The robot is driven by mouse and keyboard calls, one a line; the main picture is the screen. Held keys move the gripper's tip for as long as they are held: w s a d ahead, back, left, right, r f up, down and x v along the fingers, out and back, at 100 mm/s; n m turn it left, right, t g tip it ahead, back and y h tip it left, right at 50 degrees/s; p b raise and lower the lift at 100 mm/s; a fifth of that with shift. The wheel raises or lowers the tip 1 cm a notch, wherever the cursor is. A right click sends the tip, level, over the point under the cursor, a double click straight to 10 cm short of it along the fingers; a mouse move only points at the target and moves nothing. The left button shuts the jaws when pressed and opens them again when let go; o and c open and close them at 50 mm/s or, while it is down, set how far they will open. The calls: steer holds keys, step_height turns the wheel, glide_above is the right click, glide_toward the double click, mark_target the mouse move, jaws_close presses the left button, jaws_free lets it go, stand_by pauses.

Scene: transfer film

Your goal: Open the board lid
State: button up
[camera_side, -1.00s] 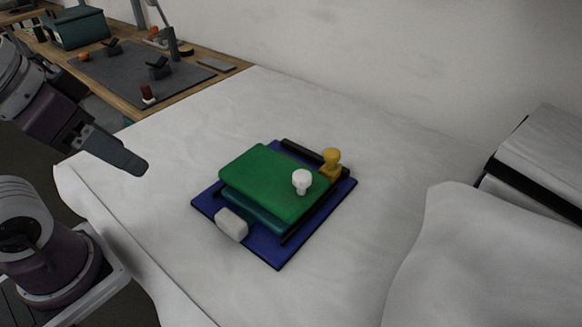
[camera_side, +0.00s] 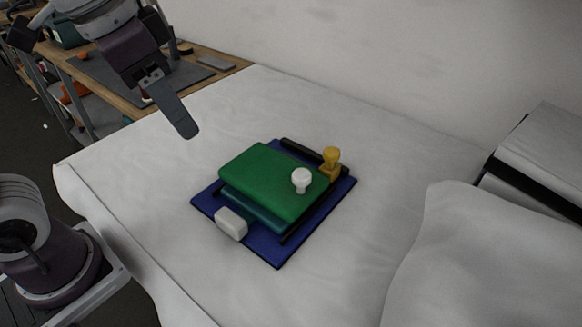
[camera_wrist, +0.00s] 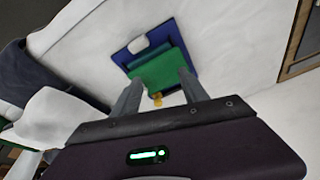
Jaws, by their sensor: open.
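The board has a blue base (camera_side: 277,250) lying on the white-covered surface. Its green lid (camera_side: 262,175) lies flat over a teal box body, with a white knob (camera_side: 301,179) standing on top. A white block (camera_side: 231,224) sits on the base's near left side, and a yellow peg (camera_side: 331,163) stands at its right corner. My gripper (camera_side: 184,130) is above the surface, up and left of the board, touching nothing. In the wrist view my gripper (camera_wrist: 160,85) is open and empty, with the green lid (camera_wrist: 157,72) beyond and between its fingers.
A wooden bench (camera_side: 215,73) with a grey mat and small items stands at the back left. White bedding (camera_side: 470,262) bulges at the lower right, and a white box-like piece (camera_side: 548,160) is at the right. The white surface around the board is clear.

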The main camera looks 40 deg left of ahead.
steer(key=w+d+f+m+g, duration=0.2)
steer(key=w+d+m, duration=0.2)
steer(key=w+d, duration=0.4)
steer(key=m+g, duration=0.1)
glide_toward(302, 174)
steer(key=shift+a+f, duration=0.3)
steer(key=shift+f, duration=0.1)
steer(key=shift+m+g, duration=0.3)
steer(key=shift+m, duration=0.1)
steer(key=f, duration=0.8)
steer(key=shift+w+d, duration=0.25)
steer(key=shift+d, duration=0.15)
jaws_close()
